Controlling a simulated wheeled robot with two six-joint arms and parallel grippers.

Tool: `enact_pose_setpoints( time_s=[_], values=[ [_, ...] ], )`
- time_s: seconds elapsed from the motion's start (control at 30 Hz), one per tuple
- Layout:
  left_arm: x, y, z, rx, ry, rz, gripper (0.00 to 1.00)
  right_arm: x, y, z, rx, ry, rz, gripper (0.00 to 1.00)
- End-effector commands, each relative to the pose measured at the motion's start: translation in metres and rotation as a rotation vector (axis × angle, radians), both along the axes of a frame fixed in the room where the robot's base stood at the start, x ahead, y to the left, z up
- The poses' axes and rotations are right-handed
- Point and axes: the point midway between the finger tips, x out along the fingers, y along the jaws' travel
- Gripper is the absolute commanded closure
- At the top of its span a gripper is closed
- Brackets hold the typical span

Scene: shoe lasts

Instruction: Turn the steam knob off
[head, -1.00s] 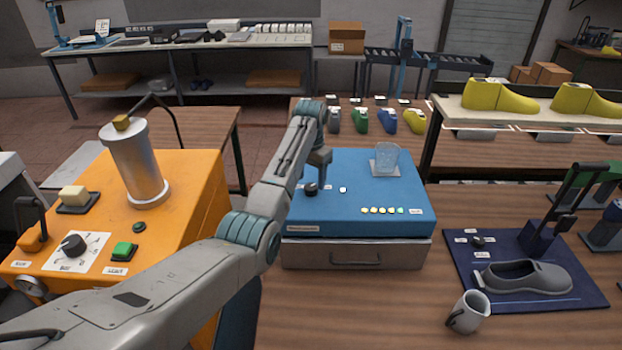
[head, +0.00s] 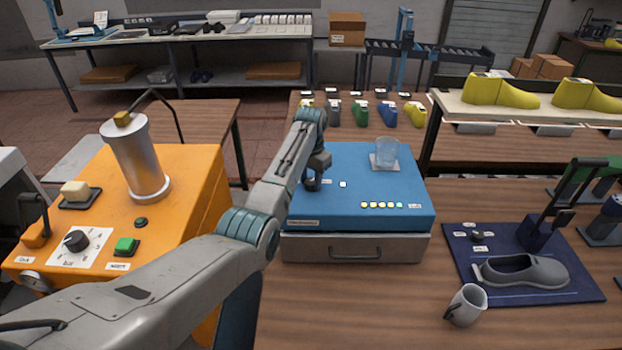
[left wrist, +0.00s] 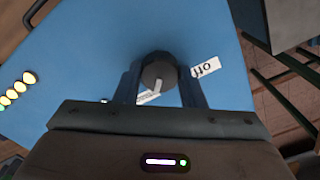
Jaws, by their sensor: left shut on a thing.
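The dark round steam knob (left wrist: 158,72) sits on the top of the blue box (head: 370,162). In the left wrist view, a pale pointer mark on the knob faces the gripper's palm. A white label reading OFF (left wrist: 205,67) lies beside the knob, just past one finger. Another label is partly hidden below the knob. My left gripper (head: 312,186) comes down on the box top from above. Its two fingers (left wrist: 160,88) stand on either side of the knob, shut on it. In the head view the gripper mostly covers the knob. My right gripper is not in view.
A glass (head: 387,152) stands at the back right of the box top, and a row of small lights (head: 380,205) glows near its front. An orange machine (head: 190,190) stands left.

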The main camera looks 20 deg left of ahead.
Motion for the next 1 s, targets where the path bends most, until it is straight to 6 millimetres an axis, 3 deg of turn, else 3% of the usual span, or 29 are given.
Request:
enact_pose_setpoints(
  time_s=[0.37, 1.0],
  values=[
    [0.0004, 0.0003, 0.0011, 0.001, -0.001, 0.169, 0.86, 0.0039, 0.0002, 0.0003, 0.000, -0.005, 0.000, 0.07],
    [0.0006, 0.0005, 0.0017, 0.001, -0.002, 0.767, 0.86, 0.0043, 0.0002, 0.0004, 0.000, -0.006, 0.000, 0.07]
  ],
)
